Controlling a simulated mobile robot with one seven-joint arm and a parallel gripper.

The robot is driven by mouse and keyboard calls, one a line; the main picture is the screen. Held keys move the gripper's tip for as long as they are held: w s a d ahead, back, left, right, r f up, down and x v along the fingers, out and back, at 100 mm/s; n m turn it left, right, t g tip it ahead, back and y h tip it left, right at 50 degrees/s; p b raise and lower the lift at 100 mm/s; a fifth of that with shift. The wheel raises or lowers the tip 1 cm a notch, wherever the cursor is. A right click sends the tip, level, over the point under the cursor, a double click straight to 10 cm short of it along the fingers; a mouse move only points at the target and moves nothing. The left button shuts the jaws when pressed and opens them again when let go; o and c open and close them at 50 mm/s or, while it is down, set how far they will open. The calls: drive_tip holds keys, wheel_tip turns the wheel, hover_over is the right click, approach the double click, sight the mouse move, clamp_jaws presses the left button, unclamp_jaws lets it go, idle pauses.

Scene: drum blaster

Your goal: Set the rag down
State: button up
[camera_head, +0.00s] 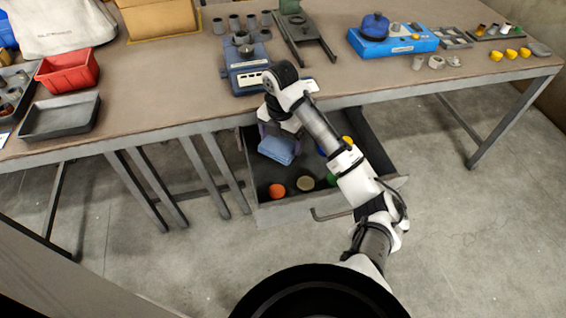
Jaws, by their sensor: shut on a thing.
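The rag (277,149) is a folded light blue cloth. It is in the left part of the open drawer (247,169) below the workbench, or just above its floor; I cannot tell whether it touches. My gripper (279,133) is directly over the rag, pointing down, and is shut on it. The fingertips are mostly hidden behind my arm's end and the cloth.
The drawer also holds an orange lid (277,190), a tan lid (305,183) and partly hidden green, blue and yellow items. The workbench (180,95) overhangs the drawer's back. A blue device (246,72) stands on the bench above.

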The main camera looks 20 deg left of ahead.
sight(281, 170)
wheel_tip(281, 170, down, 10)
drive_tip(key=shift+f+b, duration=0.25)
drive_tip(key=shift+b, duration=0.2)
drive_tip(key=shift+f, duration=0.2)
drive_tip(key=o, duration=0.6)
drive_tip(key=shift+r, duration=0.1)
wheel_tip(281, 170, up, 12)
drive_tip(key=shift+r+p, duration=0.15)
drive_tip(key=shift+p, duration=0.5)
drive_tip(key=shift+a, duration=0.15)
